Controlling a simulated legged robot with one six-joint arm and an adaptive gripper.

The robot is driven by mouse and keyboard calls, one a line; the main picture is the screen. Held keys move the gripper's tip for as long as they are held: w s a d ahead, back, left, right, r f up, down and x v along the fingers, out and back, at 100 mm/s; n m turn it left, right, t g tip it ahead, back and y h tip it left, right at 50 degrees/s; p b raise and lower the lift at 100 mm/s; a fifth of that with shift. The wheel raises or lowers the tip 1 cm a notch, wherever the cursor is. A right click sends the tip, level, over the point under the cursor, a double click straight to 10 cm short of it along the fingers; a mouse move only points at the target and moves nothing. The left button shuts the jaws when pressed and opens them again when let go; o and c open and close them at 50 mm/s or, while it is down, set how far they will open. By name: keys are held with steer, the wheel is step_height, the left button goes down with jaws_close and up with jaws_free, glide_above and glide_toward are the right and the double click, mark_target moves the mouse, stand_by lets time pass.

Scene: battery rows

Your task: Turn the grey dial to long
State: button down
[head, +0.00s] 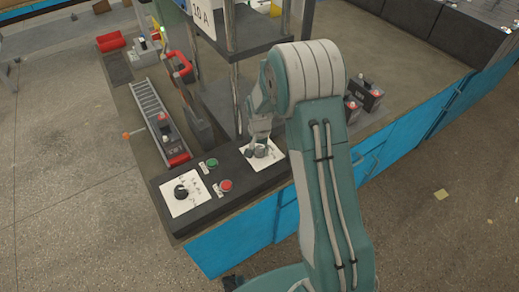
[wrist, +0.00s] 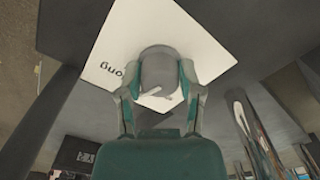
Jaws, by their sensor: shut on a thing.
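The grey dial (wrist: 160,72) sits on a white label plate (wrist: 200,28) in the wrist view. My gripper (wrist: 160,85) has its two fingers on either side of the dial and is shut on it. A white pointer mark shows on the dial's face, partly in shadow. The letters "ong" show on the plate to the left of the dial; the rest of the wording is hidden. In the head view my gripper (head: 259,140) reaches down to the grey dial (head: 261,151) on the right-hand white plate (head: 249,162) of the dark control panel.
A black dial (head: 181,191) on another white plate, a green button (head: 212,163) and a red button (head: 225,185) are on the panel's left part. A roller track (head: 151,113) lies behind it. Dark batteries (head: 365,95) stand on the bench to the right.

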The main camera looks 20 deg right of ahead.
mark_target(259, 148)
steer(key=m, duration=0.5)
steer(key=shift+w+m, duration=0.15)
steer(key=shift+m, duration=0.25)
stand_by(0.4)
steer(key=shift+c, duration=1.3)
jaws_free()
steer(key=shift+r, duration=0.1)
step_height(259, 148, up, 12)
steer(key=shift+a, duration=0.1)
